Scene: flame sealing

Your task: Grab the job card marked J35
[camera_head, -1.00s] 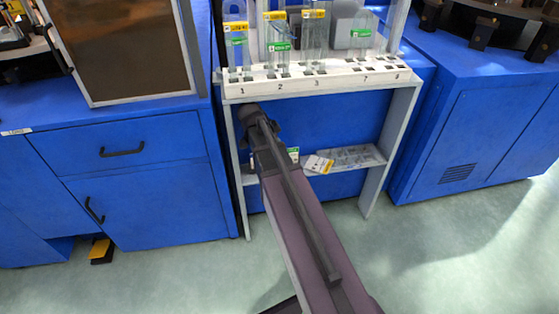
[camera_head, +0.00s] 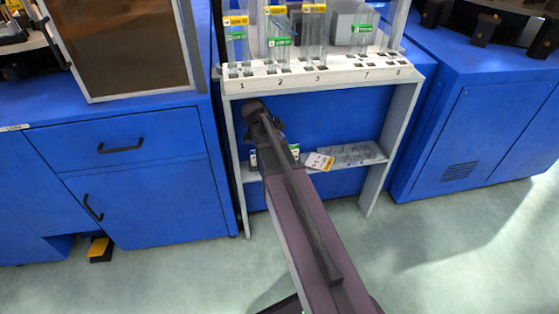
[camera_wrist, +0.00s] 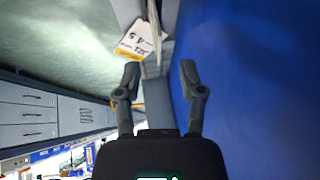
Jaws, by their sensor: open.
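A white card with a yellow-orange band (camera_head: 318,162) lies on the low shelf of the rack, overhanging its front edge. In the wrist view a white card with an orange band (camera_wrist: 133,40) shows beyond my gripper, at the shelf's end; its print is upside down and too small to read surely as J35. My gripper (camera_wrist: 160,72) is open and empty, its fingers apart, with the card ahead and left of them. In the head view its wrist end shows above the shelf's left part; the fingertips are hidden there.
The white rack (camera_head: 322,83) has numbered slots and holds clear sleeves with yellow and green labels. The low shelf (camera_head: 368,160) also bears clear pieces and small labelled items. Blue cabinets (camera_head: 140,195) stand either side. A blue wall (camera_wrist: 245,80) runs close right in the wrist view.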

